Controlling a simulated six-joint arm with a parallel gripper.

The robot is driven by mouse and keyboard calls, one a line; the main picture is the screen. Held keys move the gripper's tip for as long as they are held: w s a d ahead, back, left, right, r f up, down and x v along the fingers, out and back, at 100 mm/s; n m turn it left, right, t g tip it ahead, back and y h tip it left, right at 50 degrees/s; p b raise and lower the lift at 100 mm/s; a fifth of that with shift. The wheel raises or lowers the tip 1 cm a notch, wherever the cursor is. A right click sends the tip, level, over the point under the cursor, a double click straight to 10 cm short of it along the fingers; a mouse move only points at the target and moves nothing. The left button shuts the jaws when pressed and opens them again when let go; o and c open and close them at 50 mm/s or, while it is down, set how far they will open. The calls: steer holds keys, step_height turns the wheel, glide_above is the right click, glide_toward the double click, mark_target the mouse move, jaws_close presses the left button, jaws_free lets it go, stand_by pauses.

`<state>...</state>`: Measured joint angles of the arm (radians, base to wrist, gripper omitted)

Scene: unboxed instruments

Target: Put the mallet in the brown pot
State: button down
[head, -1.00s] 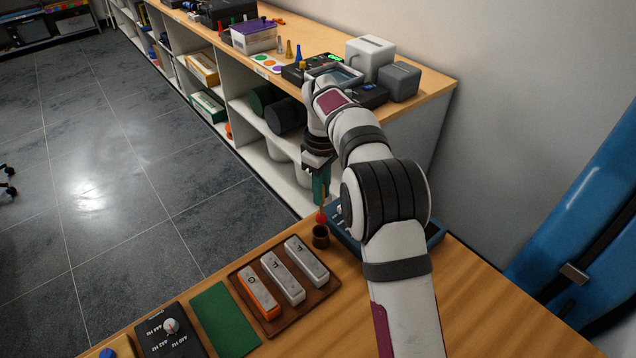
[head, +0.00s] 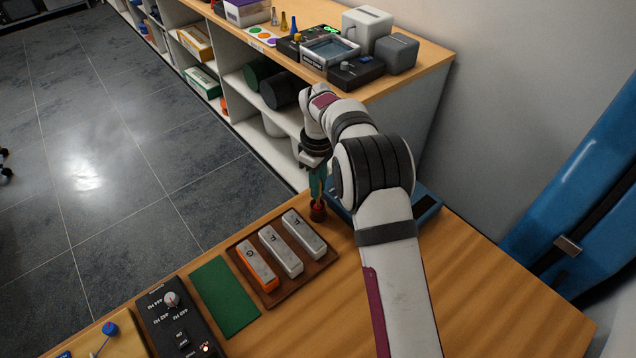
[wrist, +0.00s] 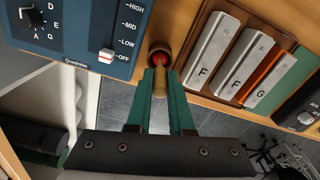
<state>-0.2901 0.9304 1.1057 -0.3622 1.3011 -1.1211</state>
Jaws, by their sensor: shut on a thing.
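The brown pot (head: 318,214) is a small dark cup near the far edge of the wooden table, between the bar tray and the blue box. My gripper (head: 318,188) has teal fingers, points down just above the pot and is shut on the mallet. In the wrist view my gripper (wrist: 160,76) pinches the mallet's tan handle (wrist: 159,84). The mallet's red head lies inside the rim of the pot (wrist: 161,46). The lower part of the head is hidden by the pot, and I cannot tell whether it touches the bottom.
A brown tray with chime bars (head: 281,251) stands left of the pot. A blue control box (head: 428,207) is close on the right, partly behind my arm. A green mat (head: 225,297) and a black tuner box (head: 176,318) lie farther left. The right front tabletop is clear.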

steer(key=shift+f, duration=0.4)
steer(key=c, duration=0.7)
jaws_free()
step_height(320, 180, up, 16)
steer(key=s+d+r+m, duration=0.5)
steer(key=s+d, duration=0.1)
steer(key=s, duration=0.2)
steer(key=s+d+f+m, duration=0.2)
steer(key=s+m, duration=0.2)
steer(key=s, duration=0.5)
steer(key=s+d+f+m+y, duration=0.1)
steer(key=s+f+m, duration=0.2)
steer(key=s, duration=0.7)
steer(key=s+d+f+m, duration=0.2)
steer(key=s+m, duration=0.3)
steer(key=s, duration=0.5)
steer(key=shift+s+d+f+m+y, duration=0.15)
steer(key=shift+d+f+m+y, duration=0.15)
steer(key=shift+y, duration=0.1)
